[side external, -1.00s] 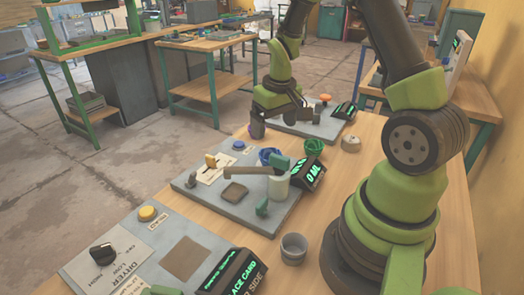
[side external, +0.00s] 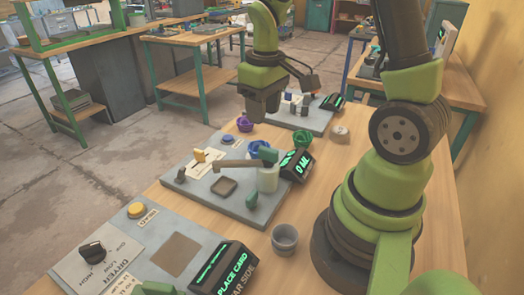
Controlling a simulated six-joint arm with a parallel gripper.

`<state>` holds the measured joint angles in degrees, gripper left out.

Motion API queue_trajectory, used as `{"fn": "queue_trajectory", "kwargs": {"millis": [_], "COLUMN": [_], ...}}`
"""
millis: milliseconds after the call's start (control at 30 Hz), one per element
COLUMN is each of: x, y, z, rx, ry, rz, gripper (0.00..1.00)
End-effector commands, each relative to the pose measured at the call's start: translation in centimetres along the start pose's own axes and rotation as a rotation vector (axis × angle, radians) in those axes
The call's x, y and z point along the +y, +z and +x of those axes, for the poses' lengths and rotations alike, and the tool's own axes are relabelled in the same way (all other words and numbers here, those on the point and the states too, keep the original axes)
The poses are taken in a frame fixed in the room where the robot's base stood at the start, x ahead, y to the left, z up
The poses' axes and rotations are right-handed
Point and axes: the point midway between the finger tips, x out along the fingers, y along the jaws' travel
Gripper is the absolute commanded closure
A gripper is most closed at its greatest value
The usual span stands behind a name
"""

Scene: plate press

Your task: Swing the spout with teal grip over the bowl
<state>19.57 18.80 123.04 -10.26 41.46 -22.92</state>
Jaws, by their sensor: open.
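The spout (side external: 236,163) is a grey-brown bar above the middle grey panel. It reaches left from a pale cylindrical post (side external: 267,180). Its teal grip (side external: 268,154) stands upright at the post end. A blue bowl (side external: 253,141) sits on the table just behind the panel, partly hidden behind the spout area. A purple bowl (side external: 244,125) stands farther back, and a green bowl (side external: 302,139) stands to the right. The spout's free end is left of these bowls, over the panel. My gripper (side external: 262,112) is open and empty, pointing down above and behind the spout, apart from it.
A black display reading 0 ML (side external: 297,163) stands right of the post. A green lever (side external: 252,201) is at the panel's front. A grey cup (side external: 284,238) and a tan round object (side external: 340,133) stand on the table. A dryer panel (side external: 135,250) lies in front.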

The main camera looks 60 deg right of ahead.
Motion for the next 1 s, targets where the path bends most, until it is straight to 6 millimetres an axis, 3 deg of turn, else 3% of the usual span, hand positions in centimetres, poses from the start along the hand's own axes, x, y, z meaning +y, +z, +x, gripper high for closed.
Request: {"fn": "queue_trajectory", "kwargs": {"millis": [100, 267, 700, 1000], "x": [-1.7, -2.2, -2.2, -2.2], "y": [1.9, 2.8, 3.2, 3.1], "z": [-1.9, -1.8, 5.3, 7.5], "rx": [-0.025, -0.047, -0.051, -0.043], "ry": [-0.004, -0.007, -0.008, -0.006], "rz": [-0.099, -0.14, -0.134, -0.135], "gripper": [0.6, 0.6, 0.6, 0.6]}}
